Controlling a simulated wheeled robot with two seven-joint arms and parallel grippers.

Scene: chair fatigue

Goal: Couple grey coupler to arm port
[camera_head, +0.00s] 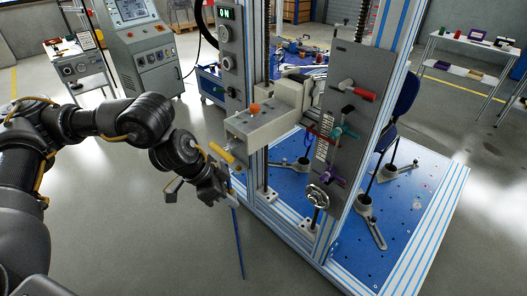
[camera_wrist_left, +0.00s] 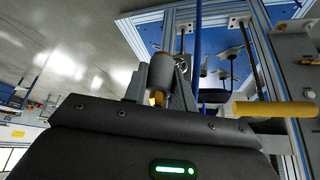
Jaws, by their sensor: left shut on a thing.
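My left gripper (camera_head: 212,190) is beside the left end of the grey test arm (camera_head: 268,128), below its yellow handle (camera_head: 222,153). In the left wrist view the gripper (camera_wrist_left: 160,92) is shut on a grey cylindrical piece, which I take as the grey coupler (camera_wrist_left: 161,71). I cannot make out the arm port clearly. The yellow handle shows at the right of the wrist view (camera_wrist_left: 275,108). My right gripper is out of view.
A grey panel (camera_head: 352,90) with red, teal and purple fittings stands right of the arm. A handwheel (camera_head: 318,196) is below it. The blue base plate (camera_head: 410,205) carries metal brackets. A control console (camera_head: 148,55) stands behind left. The floor at front left is clear.

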